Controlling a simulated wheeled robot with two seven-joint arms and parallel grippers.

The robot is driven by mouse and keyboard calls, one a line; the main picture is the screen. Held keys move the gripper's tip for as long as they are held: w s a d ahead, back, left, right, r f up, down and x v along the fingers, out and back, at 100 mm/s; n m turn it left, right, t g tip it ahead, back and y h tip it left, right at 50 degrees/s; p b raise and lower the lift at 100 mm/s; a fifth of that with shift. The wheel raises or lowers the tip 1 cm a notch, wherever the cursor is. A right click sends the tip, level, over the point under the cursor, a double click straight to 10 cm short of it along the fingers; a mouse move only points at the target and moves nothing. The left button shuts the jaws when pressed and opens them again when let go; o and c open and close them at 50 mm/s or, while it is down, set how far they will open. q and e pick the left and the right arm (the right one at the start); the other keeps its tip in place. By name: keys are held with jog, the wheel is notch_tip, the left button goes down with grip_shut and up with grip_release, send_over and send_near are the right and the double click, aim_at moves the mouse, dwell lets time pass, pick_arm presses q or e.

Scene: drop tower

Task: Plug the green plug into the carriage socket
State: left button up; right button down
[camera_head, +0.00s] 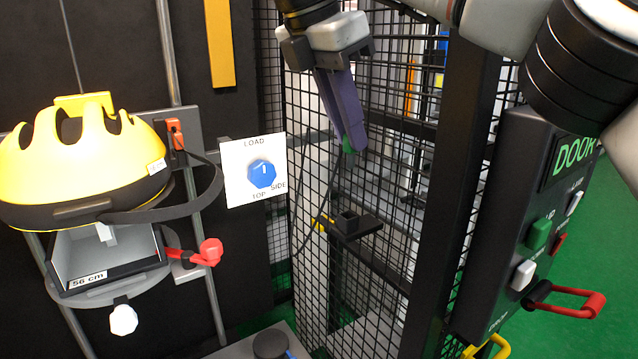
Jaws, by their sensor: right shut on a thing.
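My right gripper (346,138) comes in from the top right, fingers pointing down, in front of the black mesh. It is shut on the green plug (349,148), of which only a small green piece shows below the fingertips. A thin dark cable hangs from near the plug. The carriage (187,128) stands at the left, with a yellow helmet (90,165) on it. The gripper and plug are well to the right of it. I cannot clearly make out the carriage socket. My left gripper is not in view.
A small black holder (347,222) on a ledge is below the plug. A white dial panel (253,170) with a blue knob stands between carriage and gripper. The door control box (535,225) is at right.

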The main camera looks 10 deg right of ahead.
jog(key=shift+f, duration=4.85)
jog(key=shift+f, duration=0.1)
jog(key=shift+f+b, duration=0.15)
jog(key=shift+b, duration=0.15)
jog(key=c, duration=2.2)
grip_release()
jog(key=o, duration=0.4)
jog(key=shift+o, duration=0.3)
